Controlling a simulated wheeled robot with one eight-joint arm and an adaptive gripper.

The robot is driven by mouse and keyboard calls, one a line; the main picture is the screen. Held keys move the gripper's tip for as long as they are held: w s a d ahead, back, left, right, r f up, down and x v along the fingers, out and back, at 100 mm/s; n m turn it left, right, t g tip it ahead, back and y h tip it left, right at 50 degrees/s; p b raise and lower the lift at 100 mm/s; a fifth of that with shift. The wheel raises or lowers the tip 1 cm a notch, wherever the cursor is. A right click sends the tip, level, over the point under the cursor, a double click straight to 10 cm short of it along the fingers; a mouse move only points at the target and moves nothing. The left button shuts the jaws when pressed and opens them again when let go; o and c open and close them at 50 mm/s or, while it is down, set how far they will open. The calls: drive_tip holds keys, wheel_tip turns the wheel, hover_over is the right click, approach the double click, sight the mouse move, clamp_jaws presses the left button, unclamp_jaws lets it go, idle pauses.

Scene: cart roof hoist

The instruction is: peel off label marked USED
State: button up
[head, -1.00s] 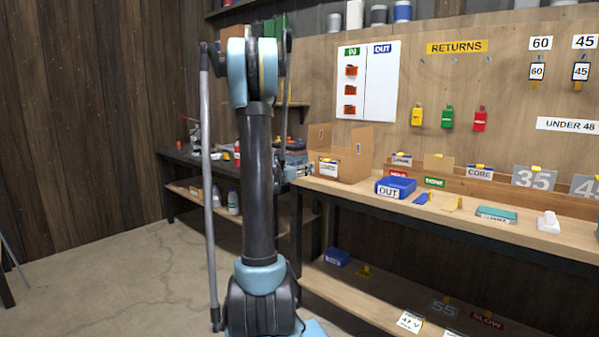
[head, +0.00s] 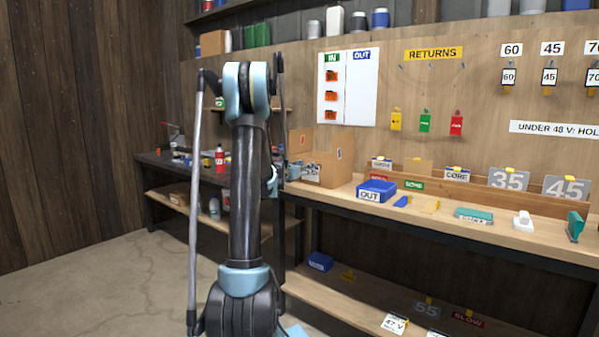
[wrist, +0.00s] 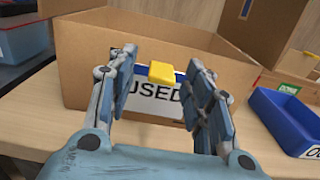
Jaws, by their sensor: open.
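The white label marked USED (wrist: 152,102), with a blue top edge, is on the front wall of an open cardboard box (wrist: 85,52). A yellow tab (wrist: 163,72) sticks out at the label's top. In the wrist view my gripper (wrist: 166,78) is open and empty, with one finger on each side of the tab and label. I cannot tell whether the fingers touch the box. In the head view the cardboard box (head: 332,172) stands at the bench's left end, and my arm hides most of the gripper.
A blue OUT bin (head: 376,190) sits right of the box; it also shows in the wrist view (wrist: 283,118). Cards and a teal item (head: 474,215) lie farther right on the bench. A lower shelf (head: 360,292) runs beneath. The floor at left is clear.

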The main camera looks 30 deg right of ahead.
drive_tip(key=shift+w+d, duration=0.1)
drive_tip(key=shift+d, duration=0.25)
drive_tip(key=shift+c, duration=0.3)
clamp_jaws()
drive_tip(key=shift+a, duration=0.1)
drive_tip(key=shift+v, duration=1.55)
idle(1.3)
drive_tip(key=shift+v, duration=2.95)
